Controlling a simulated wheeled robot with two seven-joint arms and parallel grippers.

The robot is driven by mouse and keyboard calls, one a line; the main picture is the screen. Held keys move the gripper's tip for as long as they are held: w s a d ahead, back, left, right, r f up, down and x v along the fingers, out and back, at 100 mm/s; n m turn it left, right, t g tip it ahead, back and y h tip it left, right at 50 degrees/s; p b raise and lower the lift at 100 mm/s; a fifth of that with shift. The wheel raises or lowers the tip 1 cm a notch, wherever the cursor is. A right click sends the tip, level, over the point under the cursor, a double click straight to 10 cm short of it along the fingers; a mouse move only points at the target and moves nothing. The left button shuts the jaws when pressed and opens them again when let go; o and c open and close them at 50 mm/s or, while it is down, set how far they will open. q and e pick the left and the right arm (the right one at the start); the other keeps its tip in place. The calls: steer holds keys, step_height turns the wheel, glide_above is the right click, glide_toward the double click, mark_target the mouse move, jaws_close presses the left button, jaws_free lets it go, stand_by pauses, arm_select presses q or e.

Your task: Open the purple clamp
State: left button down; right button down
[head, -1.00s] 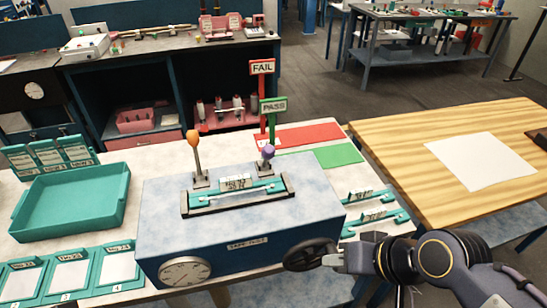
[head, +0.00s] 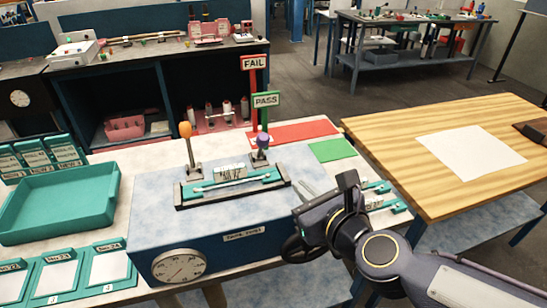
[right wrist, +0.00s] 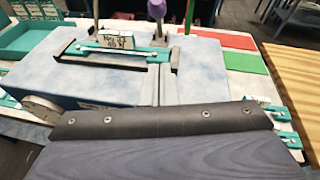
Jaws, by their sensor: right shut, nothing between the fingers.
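The purple clamp (head: 262,142) stands at the right end of a teal holder (head: 232,187) on top of the blue-grey test box (head: 150,215). Its lever is upright with a purple knob on top. In the right wrist view the purple knob (right wrist: 156,9) is cut by the top edge. My right gripper (head: 306,189) is shut and empty, over the right part of the box top, to the right of and nearer than the clamp. Its thin fingers (right wrist: 160,84) show side by side in the right wrist view, apart from the clamp. My left gripper is out of view.
An orange-knobbed clamp (head: 185,131) stands upright at the holder's left end. The PASS sign (head: 266,100) and FAIL sign (head: 254,63) rise behind the purple clamp. A teal tray (head: 60,200) lies at left.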

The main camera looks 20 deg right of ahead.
mark_target(268, 141)
stand_by(0.3)
steer(key=b+x, duration=0.2)
steer(key=x, duration=0.7)
steer(key=shift+w+f+b, duration=0.15)
steer(key=shift+f+b, duration=0.1)
steer(key=shift+b, duration=0.15)
steer(key=w, duration=0.1)
steer(key=w+r+p, duration=0.2)
steer(key=shift+w+a, duration=0.1)
steer(key=shift+a, duration=0.3)
steer(key=shift+w+a, duration=0.1)
steer(key=shift+w, duration=0.3)
steer(key=shift+r, duration=0.15)
steer(key=shift+w+r, duration=0.8)
steer(key=w+r, duration=0.2)
steer(key=w, duration=0.9)
steer(key=shift+a+r, duration=0.25)
steer(key=shift+r, duration=0.05)
